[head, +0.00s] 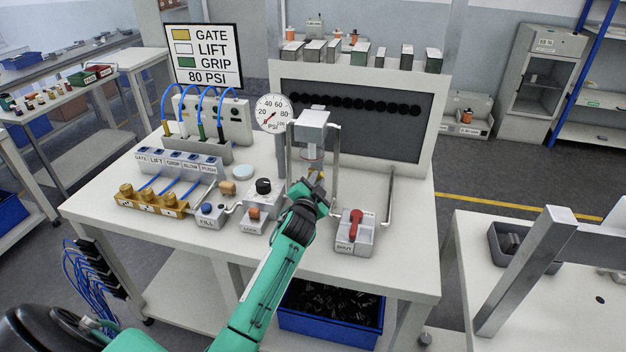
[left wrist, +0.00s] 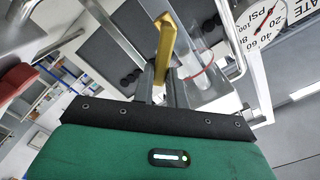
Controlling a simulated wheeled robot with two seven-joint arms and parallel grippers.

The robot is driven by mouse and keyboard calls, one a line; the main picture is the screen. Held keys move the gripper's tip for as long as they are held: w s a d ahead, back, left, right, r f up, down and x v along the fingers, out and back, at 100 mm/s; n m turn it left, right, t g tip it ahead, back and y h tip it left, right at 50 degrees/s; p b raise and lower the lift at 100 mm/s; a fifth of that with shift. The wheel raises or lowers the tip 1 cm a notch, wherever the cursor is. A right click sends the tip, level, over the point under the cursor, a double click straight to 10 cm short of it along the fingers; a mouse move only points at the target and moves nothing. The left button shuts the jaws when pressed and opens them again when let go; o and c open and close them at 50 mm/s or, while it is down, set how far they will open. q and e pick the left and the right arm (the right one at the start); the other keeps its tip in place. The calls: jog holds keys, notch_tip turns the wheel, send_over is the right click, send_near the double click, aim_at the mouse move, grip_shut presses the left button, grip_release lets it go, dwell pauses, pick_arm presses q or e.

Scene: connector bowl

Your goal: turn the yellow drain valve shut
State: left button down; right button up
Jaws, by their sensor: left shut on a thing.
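The yellow drain valve (head: 321,177) sits low on the metal stand under the grey block, mostly hidden by my left gripper in the head view. In the left wrist view its yellow handle (left wrist: 165,42) shows as a narrow bar between the fingers, beside a clear cylinder (left wrist: 197,65). My left gripper (head: 316,184) reaches in from the front and is shut on the handle; its fingers also show in the left wrist view (left wrist: 162,88). How far the valve is turned is hard to tell. My right gripper is in neither view.
A red switch on a SHUT box (head: 355,228) stands close at right. The LOCK box (head: 254,218) and FILL box (head: 209,214) are at left. A pressure gauge (head: 272,113) stands behind. Bent metal bars (head: 389,197) flank the stand.

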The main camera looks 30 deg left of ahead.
pick_arm(q)
jog(key=shift+w+d+f+m+b, duration=0.15)
jog(key=shift+f+m, duration=0.4)
jog(key=shift+m, duration=0.9)
jog(key=shift+s+d+f+m+b, duration=0.1)
jog(key=shift+d+f+m, duration=0.3)
jog(key=shift+m, duration=1)
jog(key=shift+w+d+f+m+b, duration=0.15)
jog(key=shift+f+m, duration=0.5)
jog(key=shift+m, duration=0.8)
jog(key=shift+a, duration=0.1)
jog(key=c, duration=1.4)
grip_release()
jog(key=shift+s, duration=0.1)
jog(key=b+v, duration=0.2)
jog(key=v, duration=1.1)
jog(key=shift+s+b, duration=0.3)
jog(key=shift+s, duration=0.05)
